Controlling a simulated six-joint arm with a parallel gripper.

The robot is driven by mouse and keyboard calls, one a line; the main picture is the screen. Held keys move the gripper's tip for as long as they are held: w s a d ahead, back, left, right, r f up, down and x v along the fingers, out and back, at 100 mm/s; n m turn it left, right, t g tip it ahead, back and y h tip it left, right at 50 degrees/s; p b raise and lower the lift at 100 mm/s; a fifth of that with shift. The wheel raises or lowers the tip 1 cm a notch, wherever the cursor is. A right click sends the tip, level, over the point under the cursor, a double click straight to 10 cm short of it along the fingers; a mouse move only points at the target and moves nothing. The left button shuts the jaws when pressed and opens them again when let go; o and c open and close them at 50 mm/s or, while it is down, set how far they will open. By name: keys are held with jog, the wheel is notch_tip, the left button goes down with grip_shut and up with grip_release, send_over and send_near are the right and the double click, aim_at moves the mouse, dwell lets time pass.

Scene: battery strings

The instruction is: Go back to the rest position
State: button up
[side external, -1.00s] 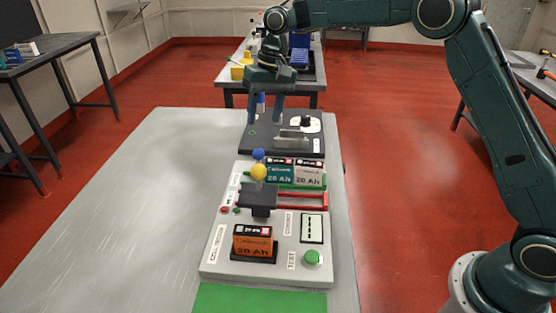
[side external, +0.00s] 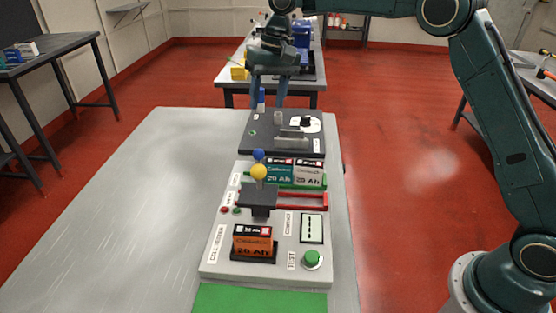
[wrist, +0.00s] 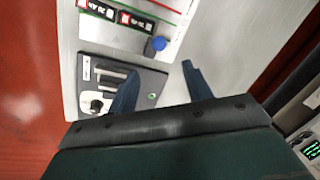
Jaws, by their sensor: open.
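My gripper (side external: 268,92) is open and empty in the side external view, raised above the far end of the dark grey device (side external: 258,145) with the black knob. Its two fingers point down and stand apart. In the wrist view my gripper's fingers (wrist: 155,82) also show spread, with nothing between them; the dark device (wrist: 148,82) lies below them. The orange battery (side external: 252,241) sits in the near holder of the white panel. A teal battery (side external: 279,173) and a white battery (side external: 309,174) stand side by side at the panel's far end.
A green mat (side external: 260,299) lies in front. The left of the grey table (side external: 130,210) is clear. Another table with yellow and blue items stands behind.

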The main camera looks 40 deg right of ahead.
jog(key=s+d+r+n+t, duration=0.1)
jog(key=s+r, duration=0.4)
jog(key=s, duration=0.4)
jog(key=s+d+r+t, duration=0.2)
jog(key=s+r, duration=0.3)
jog(key=s, duration=0.4)
jog(key=s+d+f+t+h, duration=0.1)
jog(key=s+d+f, duration=0.1)
jog(key=s, duration=0.7)
jog(key=s+d+f+n+t+h, duration=0.1)
jog(key=s+d+f, duration=0.2)
jog(key=s, duration=0.7)
jog(key=shift+s+d+f, duration=0.2)
jog(key=shift+s+f, duration=0.1)
jog(key=shift+f, duration=0.4)
